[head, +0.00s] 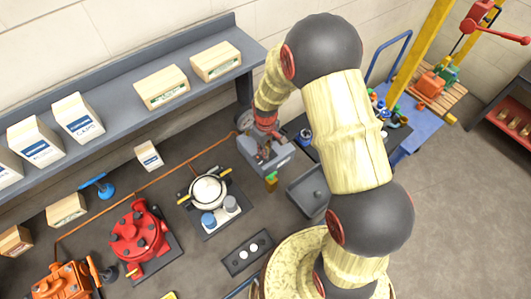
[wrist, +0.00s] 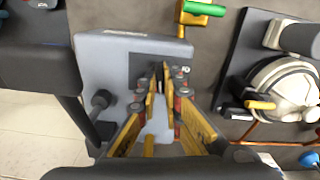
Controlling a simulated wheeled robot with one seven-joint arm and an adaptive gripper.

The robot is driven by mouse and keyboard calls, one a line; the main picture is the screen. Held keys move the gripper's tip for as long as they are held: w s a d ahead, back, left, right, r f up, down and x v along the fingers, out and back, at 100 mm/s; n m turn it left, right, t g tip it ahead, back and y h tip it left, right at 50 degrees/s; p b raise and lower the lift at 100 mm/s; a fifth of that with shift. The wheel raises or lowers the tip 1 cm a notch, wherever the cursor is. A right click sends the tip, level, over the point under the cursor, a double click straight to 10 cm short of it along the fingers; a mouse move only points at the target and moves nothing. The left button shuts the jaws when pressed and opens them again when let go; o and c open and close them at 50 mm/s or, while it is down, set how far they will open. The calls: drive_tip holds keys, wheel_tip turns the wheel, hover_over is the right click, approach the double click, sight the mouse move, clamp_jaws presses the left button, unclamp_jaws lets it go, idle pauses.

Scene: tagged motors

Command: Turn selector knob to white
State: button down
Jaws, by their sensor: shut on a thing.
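My gripper (head: 264,147) reaches down to this box. In the wrist view its yellow and dark fingers (wrist: 161,78) converge over the dark panel and are shut on a small part there, which I take for the selector knob. The fingers hide most of the knob, so its pointer and the colour it faces cannot be read.
A green-and-yellow valve part (wrist: 203,8) sits close beside the box. A pale round motor (head: 207,191) on a dark plate stands left of it, with a red motor (head: 140,236) farther left. A shelf with cartons (head: 215,61) runs above. A grey tray (head: 310,190) lies to the right.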

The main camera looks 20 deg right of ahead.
drive_tip(key=m+b, duration=0.1)
drive_tip(key=m, duration=0.4)
drive_tip(key=shift+w+d+m+b, duration=0.1)
drive_tip(key=shift+m+b, duration=0.2)
drive_tip(key=m+b, duration=0.1)
drive_tip(key=m, duration=0.4)
drive_tip(key=shift+d, duration=0.1)
idle(0.3)
drive_tip(key=c, duration=1.9)
unclamp_jaws()
wheel_tip(320, 180, up, 12)
